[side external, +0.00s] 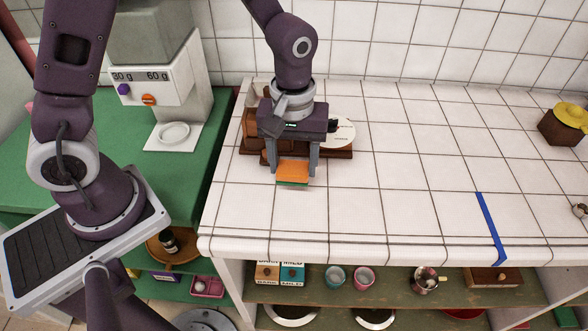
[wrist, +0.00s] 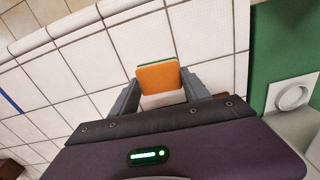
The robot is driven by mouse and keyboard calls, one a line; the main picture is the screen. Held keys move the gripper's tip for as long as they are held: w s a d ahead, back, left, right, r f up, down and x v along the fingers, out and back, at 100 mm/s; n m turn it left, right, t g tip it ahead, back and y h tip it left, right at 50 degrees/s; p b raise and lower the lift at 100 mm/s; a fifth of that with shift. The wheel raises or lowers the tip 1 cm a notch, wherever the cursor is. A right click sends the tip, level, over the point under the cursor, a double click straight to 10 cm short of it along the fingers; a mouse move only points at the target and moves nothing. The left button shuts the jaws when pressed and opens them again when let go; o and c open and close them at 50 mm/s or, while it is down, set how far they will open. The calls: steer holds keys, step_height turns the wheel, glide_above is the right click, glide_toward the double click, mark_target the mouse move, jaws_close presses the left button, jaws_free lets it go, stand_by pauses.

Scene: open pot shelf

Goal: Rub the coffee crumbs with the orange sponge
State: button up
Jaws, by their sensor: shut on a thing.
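My gripper (side external: 293,165) is shut on the orange sponge (side external: 293,172), which has a green layer underneath. The sponge sits between the two grey fingers over the white tiled counter (side external: 400,190), near its left end. I cannot tell whether it touches the tiles. In the wrist view the sponge (wrist: 158,77) shows its orange face, with a green edge at the far side, and juts out past the fingers. A pale patch lies just below it there, unclear. I cannot make out any coffee crumbs in either view.
A brown wooden stand (side external: 340,153) with a white round item (side external: 341,132) is right behind my gripper. A coffee grinder (side external: 165,85) stands on the green surface at left.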

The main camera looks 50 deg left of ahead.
steer(key=shift+r, duration=1.65)
